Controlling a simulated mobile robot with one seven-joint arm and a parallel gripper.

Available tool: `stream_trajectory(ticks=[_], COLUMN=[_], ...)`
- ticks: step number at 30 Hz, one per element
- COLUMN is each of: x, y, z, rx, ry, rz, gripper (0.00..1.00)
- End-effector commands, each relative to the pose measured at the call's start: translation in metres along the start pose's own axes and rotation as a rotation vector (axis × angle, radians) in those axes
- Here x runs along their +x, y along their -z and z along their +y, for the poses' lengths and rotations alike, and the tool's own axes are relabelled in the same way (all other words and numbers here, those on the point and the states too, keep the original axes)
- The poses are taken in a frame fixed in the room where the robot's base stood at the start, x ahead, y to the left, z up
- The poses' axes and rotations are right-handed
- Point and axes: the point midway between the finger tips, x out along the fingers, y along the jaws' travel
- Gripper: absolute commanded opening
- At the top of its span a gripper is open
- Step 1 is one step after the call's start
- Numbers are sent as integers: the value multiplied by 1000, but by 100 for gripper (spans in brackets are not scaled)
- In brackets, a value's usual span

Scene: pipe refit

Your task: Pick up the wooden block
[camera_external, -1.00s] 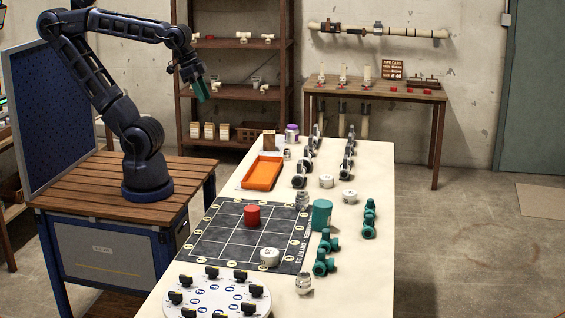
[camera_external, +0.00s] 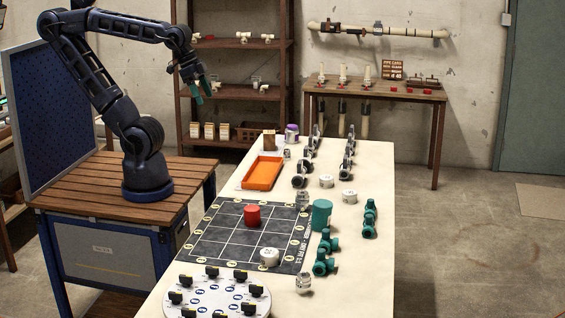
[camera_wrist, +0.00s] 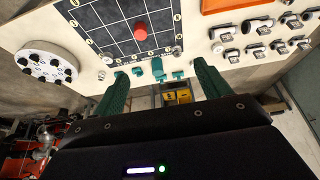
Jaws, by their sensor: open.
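The wooden block (camera_external: 269,140) is a small brown block standing upright at the far end of the long cream table (camera_external: 372,215). I cannot make the block out in the wrist view. My gripper (camera_external: 201,92) is raised in the air, left of the table's far end and well apart from the block. Its two green fingers are spread with nothing between them, as the wrist view also shows (camera_wrist: 161,82).
A black grid mat (camera_external: 228,236) with a red cylinder (camera_external: 252,215) and a white round dial (camera_external: 215,300) are nearer on the table. Grey and green fittings (camera_external: 324,262) line its right part. A shelf rack (camera_external: 236,100) stands behind. The air between gripper and block looks clear.

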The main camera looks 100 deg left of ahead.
Motion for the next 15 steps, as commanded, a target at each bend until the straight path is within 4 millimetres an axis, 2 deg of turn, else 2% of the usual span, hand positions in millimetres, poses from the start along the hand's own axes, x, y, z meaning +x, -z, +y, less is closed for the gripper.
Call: stream_trajectory(ticks=[8, 11, 15], x=[0, 2, 9], y=[3, 13, 39], z=[-2, -8, -28], rx=[-11, -50, -153], ry=[2, 10, 29], rz=[-3, -13, -38], gripper=[75, 75, 75])
